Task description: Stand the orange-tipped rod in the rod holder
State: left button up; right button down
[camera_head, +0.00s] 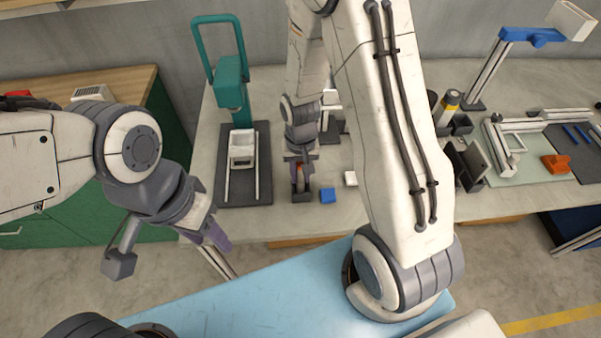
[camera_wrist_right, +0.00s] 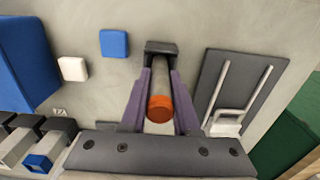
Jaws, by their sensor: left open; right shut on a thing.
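My right gripper (camera_head: 300,181) is shut on the orange-tipped rod over the middle of the grey worktop. In the right wrist view, the rod's orange tip (camera_wrist_right: 160,108) faces the camera between the purple fingers (camera_wrist_right: 160,92). The rod's pale body runs away from the camera to a small dark block (camera_wrist_right: 161,47), which looks like the rod holder; it also shows in the head view (camera_head: 302,197). I cannot tell whether the rod's far end is inside the block or just over it. My left gripper (camera_head: 217,237) is open and empty, off the worktop's front edge.
A blue block (camera_head: 328,195) and a white block (camera_head: 350,178) lie right of the gripper. A dark board with white rails (camera_head: 262,165) and a teal press (camera_head: 231,80) stand to the left. More equipment and an orange part (camera_head: 556,165) sit at the far right.

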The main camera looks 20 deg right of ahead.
jog(key=shift+f+b, duration=0.55)
jog(key=shift+f, duration=0.15)
jog(key=c, duration=0.9)
grip_release()
jog(key=shift+r, duration=0.1)
notch_tip(320, 180, up, 11)
jog(key=p, duration=1)
